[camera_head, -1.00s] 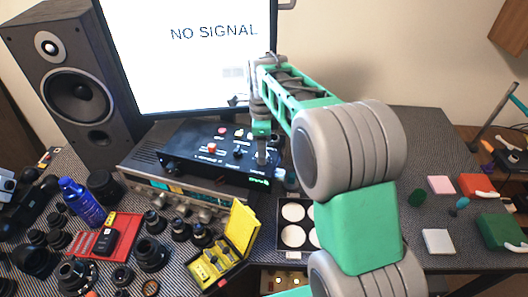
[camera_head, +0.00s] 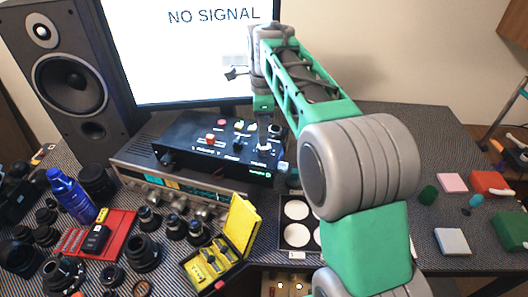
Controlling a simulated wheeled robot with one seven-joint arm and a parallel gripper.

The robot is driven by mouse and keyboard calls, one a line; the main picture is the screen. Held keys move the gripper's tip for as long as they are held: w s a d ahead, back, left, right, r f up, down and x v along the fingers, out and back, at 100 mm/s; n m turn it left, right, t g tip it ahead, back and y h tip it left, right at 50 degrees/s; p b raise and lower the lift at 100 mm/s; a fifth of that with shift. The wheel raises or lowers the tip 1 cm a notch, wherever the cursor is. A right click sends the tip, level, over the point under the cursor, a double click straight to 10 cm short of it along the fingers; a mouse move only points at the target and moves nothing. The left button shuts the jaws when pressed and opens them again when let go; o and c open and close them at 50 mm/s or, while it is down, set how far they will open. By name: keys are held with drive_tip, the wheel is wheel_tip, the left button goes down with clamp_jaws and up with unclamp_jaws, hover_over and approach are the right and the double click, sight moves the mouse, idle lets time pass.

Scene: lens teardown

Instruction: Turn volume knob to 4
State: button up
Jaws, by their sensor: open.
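A black control box (camera_head: 190,146) with several coloured buttons and small knobs sits on top of a silver receiver (camera_head: 140,170). Its white lettering is too small to read, so I cannot tell which control is the volume knob or where it points. My gripper (camera_head: 264,138) hangs downward over the right part of the box, close to the controls there. It is open. The fingertips are small and dark in this view, and I cannot tell whether they touch a knob. My wrist and fingers partly hide the right-hand controls.
A monitor (camera_head: 190,60) reading NO SIGNAL stands behind the box, and a speaker (camera_head: 72,90) is at left. A yellow case (camera_head: 240,228), a red tray (camera_head: 118,222) and several lenses crowd the front. A blue bottle (camera_head: 68,190) stands at left.

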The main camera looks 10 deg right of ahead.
sight(264, 149)
wheel_tip(264, 149, up, 3)
drive_tip(key=n, duration=0.2)
drive_tip(key=n+p, duration=0.1)
drive_tip(key=n, duration=0.1)
drive_tip(key=shift+f+n, duration=0.2)
drive_tip(key=shift+n, duration=0.1)
drive_tip(key=shift+s+r+n, duration=0.25)
drive_tip(key=shift+r+n, duration=0.05)
drive_tip(key=shift+n, duration=0.8)
drive_tip(key=n, duration=0.2)
drive_tip(key=shift+s+n+g, duration=0.3)
drive_tip(key=shift+n, duration=0.1)
drive_tip(key=shift+f, duration=0.3)
wheel_tip(264, 149, down, 7)
drive_tip(key=shift+f, duration=0.2)
drive_tip(key=shift+c, duration=0.4)
drive_tip(key=shift+r+n, duration=0.1)
drive_tip(key=shift+n, duration=0.2)
clamp_jaws()
